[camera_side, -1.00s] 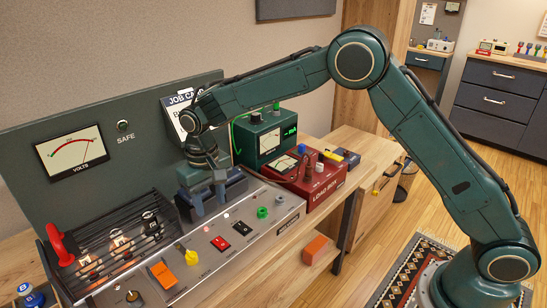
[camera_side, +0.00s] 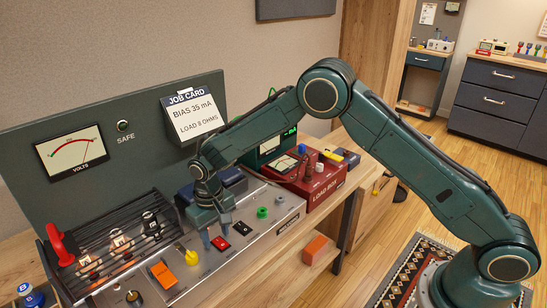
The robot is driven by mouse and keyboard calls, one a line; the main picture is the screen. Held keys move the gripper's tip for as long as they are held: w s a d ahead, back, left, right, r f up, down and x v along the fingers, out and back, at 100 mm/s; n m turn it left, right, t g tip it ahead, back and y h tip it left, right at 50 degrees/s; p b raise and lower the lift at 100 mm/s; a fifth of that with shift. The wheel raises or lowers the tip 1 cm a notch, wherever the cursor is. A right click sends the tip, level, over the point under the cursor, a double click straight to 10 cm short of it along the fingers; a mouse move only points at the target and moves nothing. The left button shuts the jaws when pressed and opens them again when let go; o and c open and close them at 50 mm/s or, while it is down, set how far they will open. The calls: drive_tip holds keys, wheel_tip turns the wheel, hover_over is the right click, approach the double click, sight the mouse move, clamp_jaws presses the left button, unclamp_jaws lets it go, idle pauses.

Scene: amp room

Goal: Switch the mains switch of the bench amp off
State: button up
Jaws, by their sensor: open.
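The bench amp (camera_side: 205,268) has a sloped grey control panel with a row of controls. My gripper (camera_side: 218,239) points down over the panel, open and empty. My gripper hides the panel just behind the rockers.
A slatted guard (camera_side: 120,238) covers glowing valves, with a red handle (camera_side: 62,245).

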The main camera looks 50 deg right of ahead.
clamp_jaws()
drive_tip(key=shift+s+r+t, duration=0.1)
drive_tip(key=shift+t, duration=0.3)
drive_tip(key=shift+s+r+t, duration=0.1)
drive_tip(key=shift+s+t, duration=0.15)
drive_tip(key=shift+t, duration=0.75)
unclamp_jaws()
